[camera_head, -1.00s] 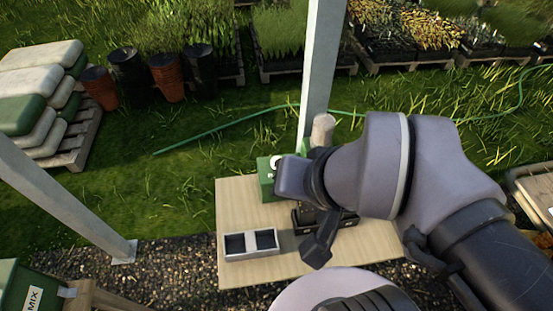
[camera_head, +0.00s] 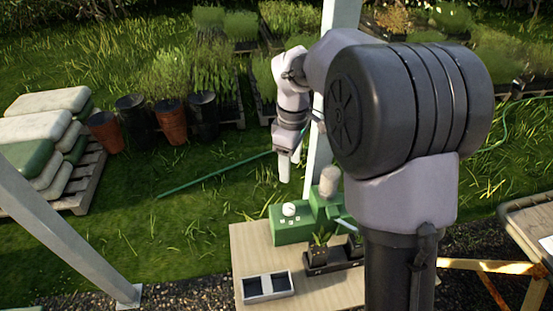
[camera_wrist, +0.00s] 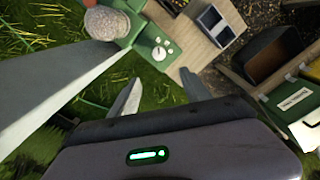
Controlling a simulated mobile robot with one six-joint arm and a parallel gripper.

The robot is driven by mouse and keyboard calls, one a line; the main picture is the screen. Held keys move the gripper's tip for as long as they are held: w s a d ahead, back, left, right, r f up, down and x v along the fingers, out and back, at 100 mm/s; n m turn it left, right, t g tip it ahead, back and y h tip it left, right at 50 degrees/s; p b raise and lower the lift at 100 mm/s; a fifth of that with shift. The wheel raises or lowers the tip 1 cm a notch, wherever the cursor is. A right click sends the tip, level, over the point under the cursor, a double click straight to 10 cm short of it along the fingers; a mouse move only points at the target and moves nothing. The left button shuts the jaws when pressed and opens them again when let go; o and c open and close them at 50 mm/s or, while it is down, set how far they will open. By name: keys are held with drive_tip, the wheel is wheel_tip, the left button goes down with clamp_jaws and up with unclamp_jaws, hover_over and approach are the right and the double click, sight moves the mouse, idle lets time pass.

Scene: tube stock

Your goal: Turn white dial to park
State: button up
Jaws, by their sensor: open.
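The white dial (camera_head: 289,209) sits on top of a green box (camera_head: 290,228) at the back of a wooden table. The dial also shows in the wrist view (camera_wrist: 158,53), round and pale with a pointer mark too small to read surely. Small light marks lie around it on the green face. My gripper (camera_head: 287,168) hangs above and behind the dial in the head view, fingers down, open and empty, clear of the box. In the wrist view its two fingers (camera_wrist: 160,92) are spread apart, with the dial beyond them.
A grey two-compartment tray (camera_head: 267,288) and a dark tray with small plants (camera_head: 320,262) stand on the table. A pale rounded object (camera_head: 329,180) rises beside the green box. A grey post (camera_head: 322,150) stands close to my gripper. Grass lies behind.

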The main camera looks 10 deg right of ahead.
sight(288, 207)
wheel_tip(288, 207, down, 18)
drive_tip(key=b, duration=0.6)
drive_tip(key=shift+w+d+b, duration=0.1)
drive_tip(key=shift+b, duration=0.2)
drive_tip(key=shift+r, duration=0.1)
drive_tip(key=shift+c, duration=0.3)
clamp_jaws()
